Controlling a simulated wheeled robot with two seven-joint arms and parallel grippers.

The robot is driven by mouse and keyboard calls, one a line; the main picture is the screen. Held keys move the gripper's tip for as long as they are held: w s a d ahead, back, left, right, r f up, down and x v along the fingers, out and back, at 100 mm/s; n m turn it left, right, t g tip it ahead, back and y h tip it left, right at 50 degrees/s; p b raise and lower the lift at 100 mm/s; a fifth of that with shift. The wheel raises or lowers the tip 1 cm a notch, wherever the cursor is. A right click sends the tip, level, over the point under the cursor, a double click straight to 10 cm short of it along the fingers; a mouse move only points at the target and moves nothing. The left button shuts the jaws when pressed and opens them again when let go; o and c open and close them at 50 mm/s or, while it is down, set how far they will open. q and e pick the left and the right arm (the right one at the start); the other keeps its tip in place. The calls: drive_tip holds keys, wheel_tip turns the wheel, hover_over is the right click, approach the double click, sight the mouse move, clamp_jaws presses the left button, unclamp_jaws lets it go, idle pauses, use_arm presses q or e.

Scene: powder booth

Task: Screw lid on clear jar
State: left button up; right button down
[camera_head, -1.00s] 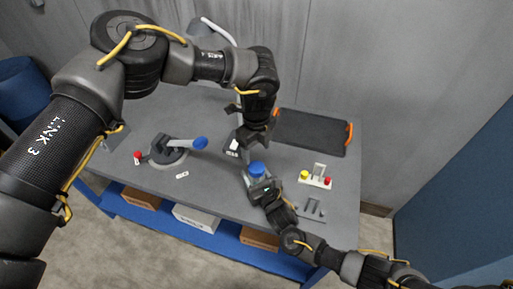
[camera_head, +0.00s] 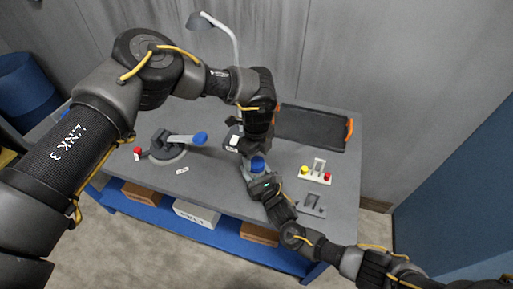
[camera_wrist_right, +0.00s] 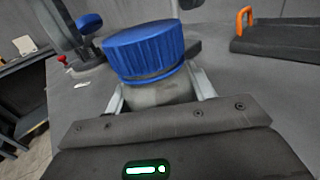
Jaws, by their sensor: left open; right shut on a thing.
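A clear jar (camera_wrist_right: 160,93) with a ribbed blue lid (camera_wrist_right: 145,50) stands upright between the fingers of my right gripper (camera_wrist_right: 160,90). The lid sits on top of the jar; I cannot tell how tightly it is threaded. In the head view the blue lid (camera_head: 258,164) shows just beyond the right gripper (camera_head: 257,178), which is shut on the jar. My left gripper (camera_head: 242,146) is open, pointing down close behind and to the left of the lid. It looks empty, and its fingertips are partly hidden by its own wrist.
On the grey table (camera_head: 215,187), a clamp-like device with a blue-ended lever (camera_head: 200,138) stands left. A dark tray with orange handles (camera_head: 310,127) lies at the back right. A small fixture with yellow and red knobs (camera_head: 316,173) is at right. A lamp (camera_head: 200,21) rises behind.

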use_arm(q)
drive_tip(key=shift+f, duration=1.1)
drive_tip(key=shift+c, duration=0.5)
drive_tip(key=c, duration=0.9)
drive_tip(key=m, duration=2.2)
drive_tip(key=o, duration=1.1)
drive_tip(key=shift+o, duration=0.2)
